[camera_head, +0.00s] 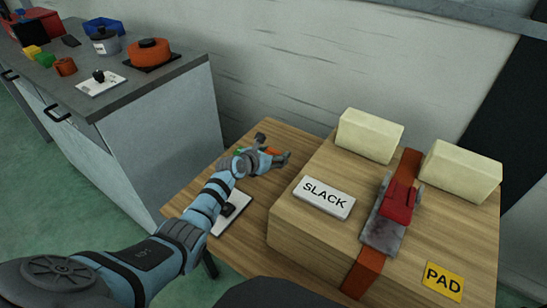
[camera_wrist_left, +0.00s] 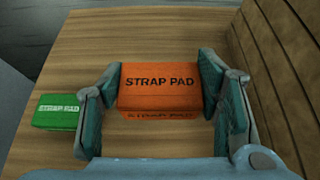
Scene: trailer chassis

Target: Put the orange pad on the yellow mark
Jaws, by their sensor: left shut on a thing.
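The orange pad (camera_wrist_left: 160,84), lettered STRAP PAD, sits between the fingers of my left gripper (camera_wrist_left: 159,88) in the left wrist view. The fingers are shut on its two sides. In the head view only a bit of the orange pad (camera_head: 272,151) shows past my left gripper (camera_head: 273,149), low over the wooden table; I cannot tell whether it is lifted. The yellow mark (camera_head: 443,280), lettered PAD, lies bare on the wooden crate top, at the front right. My right gripper is not in view.
A green pad (camera_wrist_left: 58,111) is beside the orange one on the table (camera_wrist_left: 78,40). The crate (camera_head: 285,222) carries a SLACK plate (camera_head: 323,197), two cream blocks (camera_head: 369,136), and a red buckle (camera_head: 398,202) on an orange-brown strap (camera_head: 364,274). A grey cabinet stands at left.

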